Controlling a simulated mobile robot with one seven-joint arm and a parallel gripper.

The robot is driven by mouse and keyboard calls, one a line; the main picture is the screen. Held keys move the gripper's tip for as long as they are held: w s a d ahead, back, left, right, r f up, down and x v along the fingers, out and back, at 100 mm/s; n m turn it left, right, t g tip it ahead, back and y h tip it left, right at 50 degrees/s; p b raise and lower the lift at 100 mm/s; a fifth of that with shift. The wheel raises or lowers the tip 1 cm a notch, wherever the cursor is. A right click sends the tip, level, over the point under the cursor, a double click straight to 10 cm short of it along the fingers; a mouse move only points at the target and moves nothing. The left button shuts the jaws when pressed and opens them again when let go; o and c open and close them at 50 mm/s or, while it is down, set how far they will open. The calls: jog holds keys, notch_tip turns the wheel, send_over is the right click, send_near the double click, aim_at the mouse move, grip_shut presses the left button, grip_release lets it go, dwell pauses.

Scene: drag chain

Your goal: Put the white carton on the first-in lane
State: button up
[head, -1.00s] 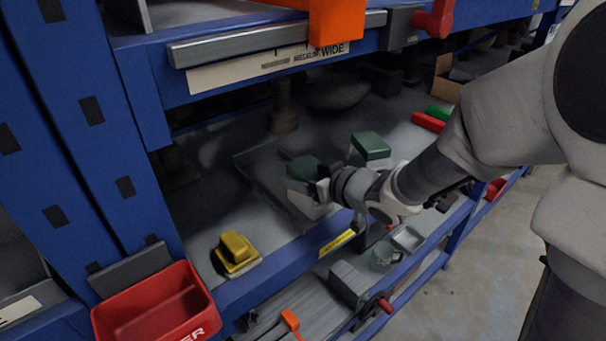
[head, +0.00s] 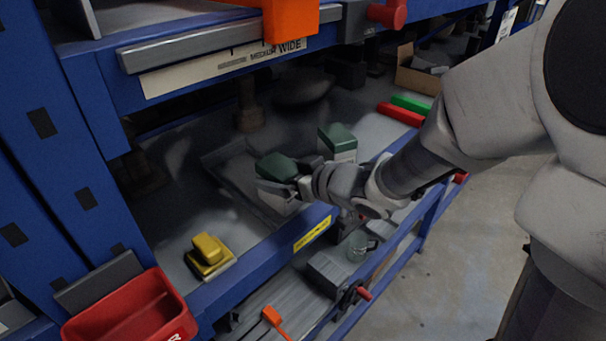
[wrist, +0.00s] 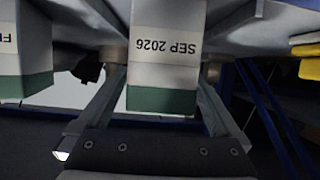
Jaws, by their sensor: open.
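Two white cartons with dark green ends stand on the grey shelf in the head view. One carton (head: 277,170) is at my gripper, near the front edge; the other (head: 338,142) stands farther back to the right. In the wrist view, which appears upside down, a carton printed "SEP 2026" (wrist: 165,58) sits between the open fingers of my gripper (wrist: 160,82). A second carton (wrist: 24,55), its print cut off, stands outside the fingers at left. The frames do not show which strip of shelf is the first-in lane.
A yellow block (head: 208,254) lies on the shelf at front left. Red (head: 400,114) and green (head: 411,104) bars lie at right. A red bin (head: 130,310) hangs at lower left. The blue upper beam (head: 130,85) limits height above the shelf.

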jog(key=s+d+r+m+t+h+p, duration=0.1)
jog(key=s+d+r+m+h, duration=0.25)
jog(key=d, duration=0.75)
jog(key=s+d+r+m+t+h, duration=0.1)
jog(key=d+r+m+t+h, duration=0.15)
jog(key=d+r+h, duration=0.55)
jog(key=s+d+f+m+g, duration=0.1)
jog(key=s+f+g, duration=0.1)
jog(key=s, duration=0.6)
jog(key=s+f+m+g+y, duration=0.1)
jog(key=s+f+m+g, duration=0.1)
jog(key=s+g, duration=0.3)
jog(key=s, duration=0.3)
jog(key=shift+s+d+f+m, duration=0.15)
jog(key=shift+s+d+m, duration=0.15)
jog(key=shift+d, duration=0.1)
